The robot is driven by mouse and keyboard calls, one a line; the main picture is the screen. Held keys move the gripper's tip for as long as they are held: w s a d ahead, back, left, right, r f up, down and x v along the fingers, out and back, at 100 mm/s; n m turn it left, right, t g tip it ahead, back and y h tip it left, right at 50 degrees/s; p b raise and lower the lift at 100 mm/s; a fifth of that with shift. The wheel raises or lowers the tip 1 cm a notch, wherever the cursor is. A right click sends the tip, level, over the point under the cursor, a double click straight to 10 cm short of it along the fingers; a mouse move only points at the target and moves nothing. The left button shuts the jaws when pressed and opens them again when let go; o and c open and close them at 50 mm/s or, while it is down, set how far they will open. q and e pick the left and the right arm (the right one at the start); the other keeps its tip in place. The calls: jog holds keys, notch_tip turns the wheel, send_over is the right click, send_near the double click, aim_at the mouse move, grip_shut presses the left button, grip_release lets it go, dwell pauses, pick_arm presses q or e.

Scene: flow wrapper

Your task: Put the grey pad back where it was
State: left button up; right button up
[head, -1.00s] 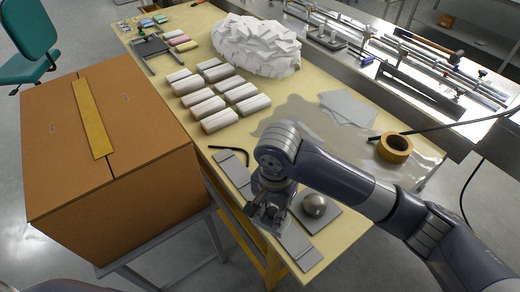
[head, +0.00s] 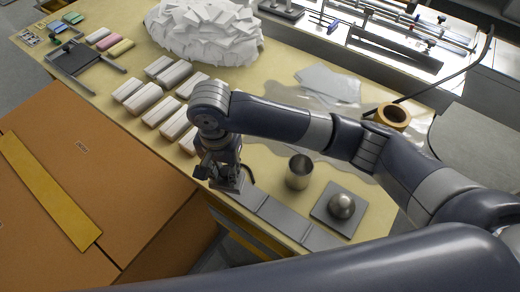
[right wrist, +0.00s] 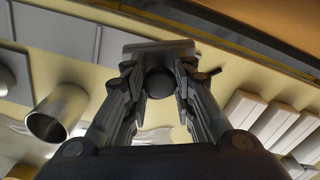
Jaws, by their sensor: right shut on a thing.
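My right gripper (head: 226,178) is at the left end of a row of flat grey plates along the table's front edge. It is shut on a grey pad (right wrist: 158,47), which sits across its fingertips in the right wrist view. In the head view the pad (head: 232,187) shows only in part under the fingers, near the row's left end. I cannot tell whether it touches the table. The grey plates (head: 283,217) lie flat to the right of the gripper, and also show in the right wrist view (right wrist: 80,38). My left gripper is not in view.
A metal cup (head: 299,172) and a steel ball (head: 341,206) on a grey square plate (head: 329,218) stand right of the gripper. White blocks (head: 143,98) lie behind it. A large cardboard box (head: 110,185) is at left. A tape roll (head: 393,116) is at right.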

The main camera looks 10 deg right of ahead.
jog(key=w+d, duration=0.2)
jog(key=d, duration=0.2)
jog(key=w+d+p, duration=0.1)
jog(key=w+d, duration=0.1)
jog(key=d, duration=0.2)
jog(key=w+d+f+p, duration=0.1)
jog(key=w+d, duration=0.2)
jog(key=shift+d, duration=0.4)
jog(key=shift+d+f, duration=0.15)
notch_tip(320, 180, down, 3)
jog(key=shift+p, duration=0.45)
jog(key=shift+f, duration=0.2)
jog(key=o, duration=0.9)
jog(key=shift+f, duration=0.15)
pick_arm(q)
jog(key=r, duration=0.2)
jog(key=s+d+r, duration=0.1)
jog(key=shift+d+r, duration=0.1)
pick_arm(e)
jog(key=shift+o, duration=0.2)
